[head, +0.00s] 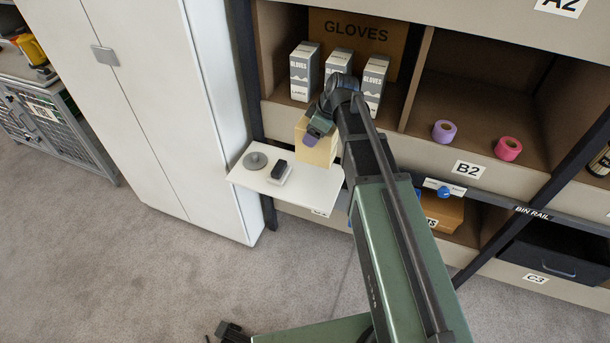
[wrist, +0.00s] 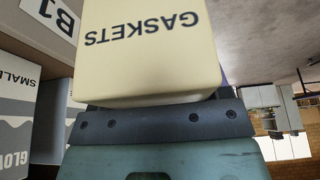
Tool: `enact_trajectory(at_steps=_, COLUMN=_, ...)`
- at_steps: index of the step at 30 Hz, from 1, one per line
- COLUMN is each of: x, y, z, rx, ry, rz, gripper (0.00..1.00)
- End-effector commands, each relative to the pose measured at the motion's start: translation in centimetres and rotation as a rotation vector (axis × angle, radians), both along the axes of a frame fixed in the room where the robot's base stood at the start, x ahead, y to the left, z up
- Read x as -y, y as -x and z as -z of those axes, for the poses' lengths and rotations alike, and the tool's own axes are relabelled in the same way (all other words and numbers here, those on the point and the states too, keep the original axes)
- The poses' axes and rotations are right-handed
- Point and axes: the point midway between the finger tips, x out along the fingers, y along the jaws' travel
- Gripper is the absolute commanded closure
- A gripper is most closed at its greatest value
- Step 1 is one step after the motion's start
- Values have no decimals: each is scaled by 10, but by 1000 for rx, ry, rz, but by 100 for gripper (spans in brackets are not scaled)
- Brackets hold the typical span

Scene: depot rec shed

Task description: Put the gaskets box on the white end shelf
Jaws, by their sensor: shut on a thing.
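The gaskets box (head: 316,147) is pale yellow and held by my gripper (head: 318,131) just above the back right part of the white end shelf (head: 312,194). In the wrist view, the gaskets box (wrist: 150,45) fills the top middle, and its printed name shows upside down. My gripper is shut on it; the fingertips are mostly hidden by the box and the wrist. I cannot tell whether the box's underside touches the shelf. The white end shelf juts out between the white cabinet and the shelving.
On the shelf stand a grey round object (head: 255,161) and a small black object (head: 280,168) on a pale base. Several gloves boxes (head: 304,72) stand in the bay behind. A tall white cabinet (head: 160,90) stands left. The shelf's front right part is clear.

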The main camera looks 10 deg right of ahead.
Motion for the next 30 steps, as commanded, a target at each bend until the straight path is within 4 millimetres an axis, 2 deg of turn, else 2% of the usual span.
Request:
enact_trajectory(at_steps=1, x=0, y=0, z=39, rx=0, ry=0, rz=0, gripper=60)
enact_trajectory(at_steps=4, x=0, y=0, z=73, rx=0, ry=0, rz=0, gripper=60)
enact_trajectory(at_steps=7, x=0, y=0, z=97, rx=0, ry=0, rz=0, gripper=60)
enact_trajectory(at_steps=14, x=0, y=0, z=101, rx=0, ry=0, rz=0, gripper=60)
enact_trajectory(at_steps=18, x=0, y=0, z=133, rx=0, ry=0, rz=0, gripper=60)
enact_trajectory(at_steps=21, x=0, y=0, z=145, rx=0, ry=0, rz=0, gripper=60)
enact_trajectory(at_steps=25, x=0, y=0, z=139, rx=0, ry=0, rz=0, gripper=60)
enact_trajectory(at_steps=30, x=0, y=0, z=142, rx=0, ry=0, rz=0, gripper=60)
